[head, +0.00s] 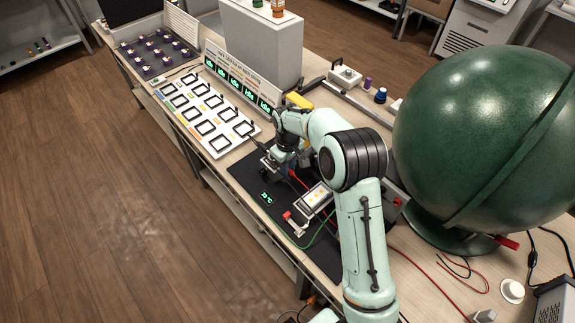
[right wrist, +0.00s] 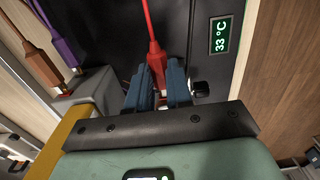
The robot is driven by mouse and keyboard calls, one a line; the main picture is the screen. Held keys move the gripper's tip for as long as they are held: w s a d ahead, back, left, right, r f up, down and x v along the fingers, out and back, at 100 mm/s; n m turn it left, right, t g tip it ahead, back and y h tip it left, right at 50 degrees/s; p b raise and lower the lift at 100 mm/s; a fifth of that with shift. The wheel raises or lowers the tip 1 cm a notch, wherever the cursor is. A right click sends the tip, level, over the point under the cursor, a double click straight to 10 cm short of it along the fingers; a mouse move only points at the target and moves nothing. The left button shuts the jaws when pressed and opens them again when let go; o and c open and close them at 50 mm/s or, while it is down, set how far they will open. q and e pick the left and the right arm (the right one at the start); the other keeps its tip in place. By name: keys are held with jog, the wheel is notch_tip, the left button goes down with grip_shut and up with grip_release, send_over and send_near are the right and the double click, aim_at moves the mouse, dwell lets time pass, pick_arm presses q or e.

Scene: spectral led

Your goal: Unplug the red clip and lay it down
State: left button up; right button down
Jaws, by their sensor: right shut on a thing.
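The red clip (right wrist: 156,58) is between the two blue fingers of my right gripper (right wrist: 158,88) in the right wrist view. Its red lead runs up and away from the fingers, and its front end is hidden between them. In the head view my right gripper (head: 270,164) is low over the black mat (head: 243,175), beside a small lit temperature display (head: 266,198). A bit of red lead (head: 298,180) shows beside the arm there. I cannot tell whether the clip touches the mat. My left gripper is not in view.
A lit panel device (head: 315,196) and a red-and-white part (head: 289,216) stand on the mat near my arm. A white board with framed cells (head: 205,115) lies to the left. A large green sphere (head: 480,130) fills the right. Brown and purple plugs (right wrist: 72,50) show in the wrist view.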

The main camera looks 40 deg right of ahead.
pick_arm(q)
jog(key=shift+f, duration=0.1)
pick_arm(e)
jog(key=shift+s, duration=0.15)
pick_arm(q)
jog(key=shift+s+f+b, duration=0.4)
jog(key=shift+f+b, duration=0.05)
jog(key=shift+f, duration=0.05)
pick_arm(e)
jog(key=shift+s, duration=0.65)
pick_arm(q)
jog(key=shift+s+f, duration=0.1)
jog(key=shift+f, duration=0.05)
pick_arm(e)
jog(key=shift+s, duration=0.25)
pick_arm(q)
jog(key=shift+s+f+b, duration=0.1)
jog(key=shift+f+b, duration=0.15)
jog(key=shift+b, duration=0.1)
pick_arm(e)
jog(key=shift+s+d, duration=0.1)
jog(key=shift+s, duration=0.25)
jog(key=shift+s, duration=0.15)
jog(key=shift+s, duration=0.35)
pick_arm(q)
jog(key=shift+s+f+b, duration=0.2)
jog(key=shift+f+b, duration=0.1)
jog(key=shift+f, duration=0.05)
pick_arm(e)
jog(key=shift+s, duration=0.15)
